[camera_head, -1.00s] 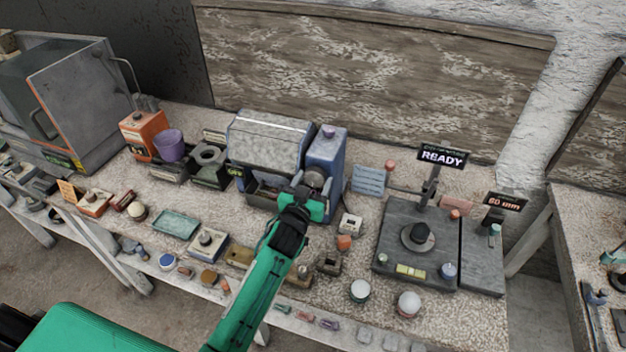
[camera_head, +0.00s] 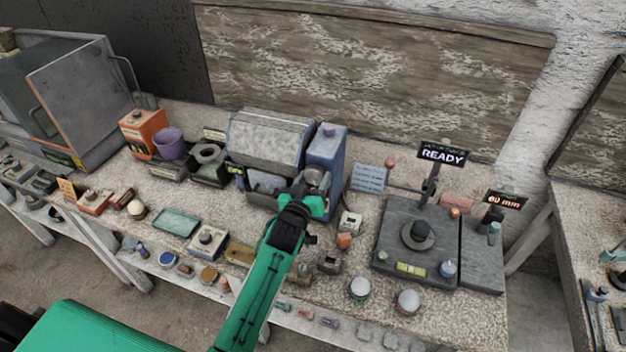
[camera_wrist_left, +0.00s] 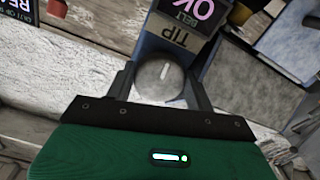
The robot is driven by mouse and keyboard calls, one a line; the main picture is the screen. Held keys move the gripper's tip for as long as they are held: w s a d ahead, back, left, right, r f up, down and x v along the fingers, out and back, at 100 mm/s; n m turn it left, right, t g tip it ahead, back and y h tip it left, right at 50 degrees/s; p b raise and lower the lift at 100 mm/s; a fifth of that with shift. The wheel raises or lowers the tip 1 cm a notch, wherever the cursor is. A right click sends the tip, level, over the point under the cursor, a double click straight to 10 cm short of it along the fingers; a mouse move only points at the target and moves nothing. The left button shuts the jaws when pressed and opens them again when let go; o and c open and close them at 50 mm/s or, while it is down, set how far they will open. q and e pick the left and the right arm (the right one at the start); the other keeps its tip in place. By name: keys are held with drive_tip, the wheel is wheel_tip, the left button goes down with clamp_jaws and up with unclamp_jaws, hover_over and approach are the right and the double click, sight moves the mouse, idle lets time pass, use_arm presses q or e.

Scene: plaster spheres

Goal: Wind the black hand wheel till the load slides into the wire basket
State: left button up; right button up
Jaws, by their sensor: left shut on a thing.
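A grey machine (camera_head: 265,138) with a mottled rounded cover stands against the back of the bench, with a blue box (camera_head: 328,152) at its right end. A round grey knob with a white mark (camera_wrist_left: 160,78) is on this box; I see no clearly black hand wheel. My left gripper (camera_head: 312,192) is at the knob, its two fingers on either side and shut on it. A grey-blue lump (camera_head: 268,182) shows in the dark opening under the cover. I cannot make out a wire basket. My right gripper is out of view.
To the right stands a dark plate stand (camera_head: 395,225) with a READY sign (camera_head: 441,154). A small white block (camera_head: 351,222) and an orange one (camera_head: 344,240) lie close to my left arm. A purple cup (camera_head: 169,143) and an orange box (camera_head: 141,132) stand left.

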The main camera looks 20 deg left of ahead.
use_arm(q)
drive_tip(key=o, duration=0.7)
drive_tip(key=shift+s, duration=0.1)
drive_tip(key=s+b, duration=0.4)
drive_tip(key=s, duration=0.9)
drive_tip(key=shift+s+a, duration=0.2)
drive_tip(key=shift+s, duration=0.15)
